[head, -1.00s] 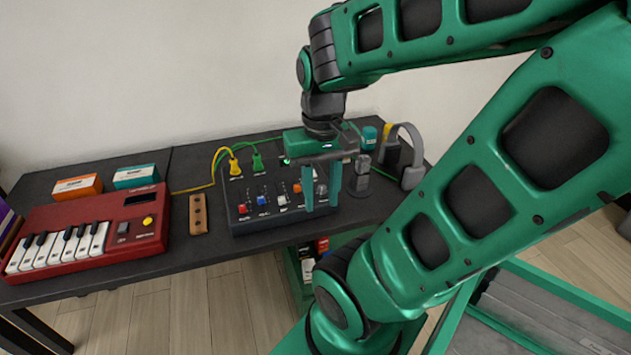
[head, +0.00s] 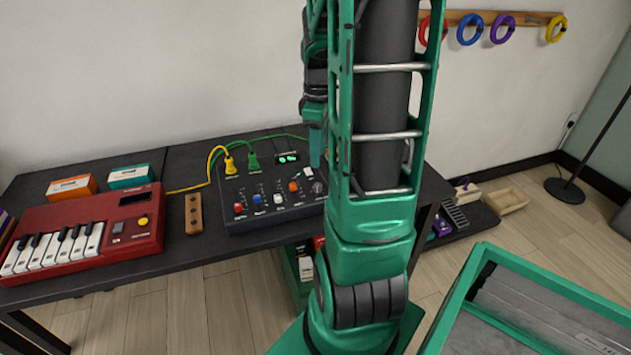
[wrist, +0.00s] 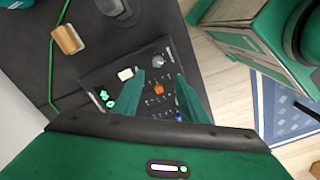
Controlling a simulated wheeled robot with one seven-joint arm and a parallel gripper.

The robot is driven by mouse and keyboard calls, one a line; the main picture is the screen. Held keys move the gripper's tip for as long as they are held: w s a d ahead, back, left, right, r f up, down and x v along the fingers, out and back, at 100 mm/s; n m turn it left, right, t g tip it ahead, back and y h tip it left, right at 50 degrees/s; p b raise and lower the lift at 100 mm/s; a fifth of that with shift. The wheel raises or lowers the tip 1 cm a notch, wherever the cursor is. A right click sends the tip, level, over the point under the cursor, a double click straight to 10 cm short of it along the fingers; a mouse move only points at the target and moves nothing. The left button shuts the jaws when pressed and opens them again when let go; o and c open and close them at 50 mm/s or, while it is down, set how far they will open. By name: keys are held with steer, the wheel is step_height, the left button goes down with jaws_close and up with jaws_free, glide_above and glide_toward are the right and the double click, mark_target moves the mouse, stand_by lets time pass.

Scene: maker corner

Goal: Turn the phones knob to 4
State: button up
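The dark mixer (head: 262,222) lies on the black table, with its right end hidden behind my arm in the head view. A grey knob (head: 317,188) at its right side appears to be the phones knob; its label is too small to read. In the wrist view this grey knob (wrist: 158,60) is just beyond the fingertips, in line with the gap between them. The orange knob (wrist: 158,88) shows between the fingers. My gripper (wrist: 160,79) is open and empty above the mixer. In the head view only part of a finger (head: 315,148) shows beside my arm.
Yellow (head: 228,163) and green (head: 252,160) plugs with cables stand at the mixer's back. A wooden block (head: 193,213) and red keyboard (head: 80,240) lie to the left. A copper-coloured cylinder (wrist: 68,40) and dark stand (wrist: 118,10) are near the mixer in the wrist view.

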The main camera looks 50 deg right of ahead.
mark_target(318, 185)
steer(key=f, duration=1.1)
steer(key=shift+w+d, duration=0.15)
steer(key=shift+d, duration=0.1)
jaws_close()
